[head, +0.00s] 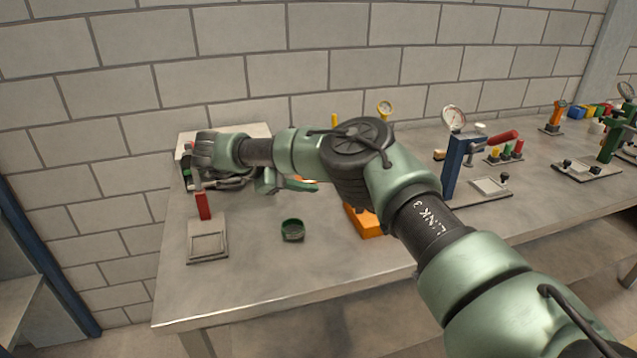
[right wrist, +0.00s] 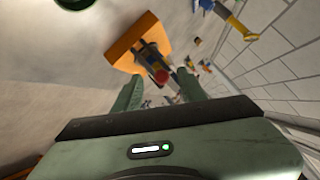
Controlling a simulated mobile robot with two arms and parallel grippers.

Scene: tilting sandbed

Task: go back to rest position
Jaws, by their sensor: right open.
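My right arm comes in from the lower right of the head view and reaches across the table (head: 250,285) to the left. Its wrist is bent back, so the right gripper (head: 287,183) points to the right above the table. The right wrist view shows its two green fingers (right wrist: 160,92) spread apart with nothing held between them. Beyond them stands an orange block (right wrist: 122,47) with a red-tipped part on it. The block (head: 368,222) is partly hidden by my arm in the head view. My left gripper is not in view.
A dark green ring-like piece (head: 292,230) lies on the table below the gripper. A red-handled fixture (head: 207,243) stands at the left front, a pale box (head: 250,130) behind the arm. A blue clamp stand (head: 457,165) with a gauge stands right. The front left tabletop is clear.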

